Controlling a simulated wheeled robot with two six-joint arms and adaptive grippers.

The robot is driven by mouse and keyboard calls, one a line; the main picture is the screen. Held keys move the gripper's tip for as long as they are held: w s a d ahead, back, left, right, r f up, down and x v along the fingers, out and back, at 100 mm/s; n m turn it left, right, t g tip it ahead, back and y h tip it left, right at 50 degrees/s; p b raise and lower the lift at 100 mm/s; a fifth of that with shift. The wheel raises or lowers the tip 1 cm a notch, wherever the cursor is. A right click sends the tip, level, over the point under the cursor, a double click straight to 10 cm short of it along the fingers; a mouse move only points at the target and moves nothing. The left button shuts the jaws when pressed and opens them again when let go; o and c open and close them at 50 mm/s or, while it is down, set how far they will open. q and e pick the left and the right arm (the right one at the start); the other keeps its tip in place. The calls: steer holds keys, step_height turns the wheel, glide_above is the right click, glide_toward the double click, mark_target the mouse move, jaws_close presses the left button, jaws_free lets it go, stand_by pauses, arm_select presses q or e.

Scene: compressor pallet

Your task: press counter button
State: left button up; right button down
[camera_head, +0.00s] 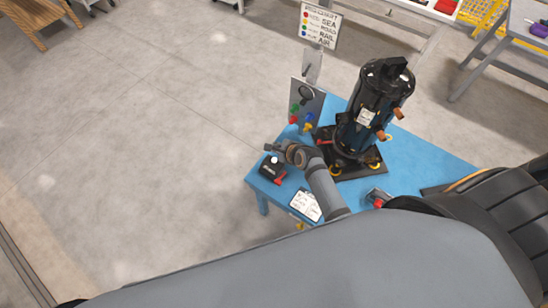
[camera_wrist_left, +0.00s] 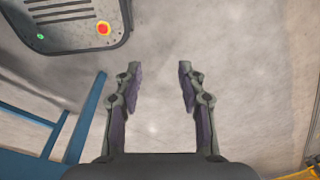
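The counter (camera_head: 270,170) is a small black box with a red part at its lower right, at the left corner of the blue table (camera_head: 430,150). A small white spot, likely its button (camera_head: 275,159), shows on top. A gripper, taken as my right (camera_head: 268,148), is at the counter's far edge, close to the button. Its fingers are dark and small; I cannot tell whether they touch the counter or are apart. My left gripper (camera_wrist_left: 159,72) is open and empty in the left wrist view, with bare floor beyond it. It does not show in the head view.
A dark compressor (camera_head: 372,105) stands on a black base on the table. A sign (camera_head: 320,26) and a panel with coloured knobs (camera_head: 306,105) stand behind the counter. A clipboard (camera_head: 305,205) and a red-topped item (camera_head: 378,200) lie near the front edge.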

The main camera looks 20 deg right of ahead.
mark_target(276, 161)
steer(key=f+b, duration=0.2)
steer(key=w+f+b, duration=0.1)
steer(key=shift+d+f, duration=0.3)
steer(key=shift+f, duration=0.05)
step_height(276, 161, down, 2)
steer(key=b, duration=0.3)
steer(key=shift+s+a, duration=0.1)
steer(key=shift+s, duration=0.05)
step_height(276, 161, down, 3)
steer(key=shift+r+b, duration=0.1)
steer(key=shift+b, duration=1.05)
steer(key=shift+f, duration=0.4)
arm_select(q)
step_height(276, 161, down, 8)
steer(key=w, duration=0.2)
steer(key=shift+d+f, duration=0.15)
steer(key=shift+d, duration=0.05)
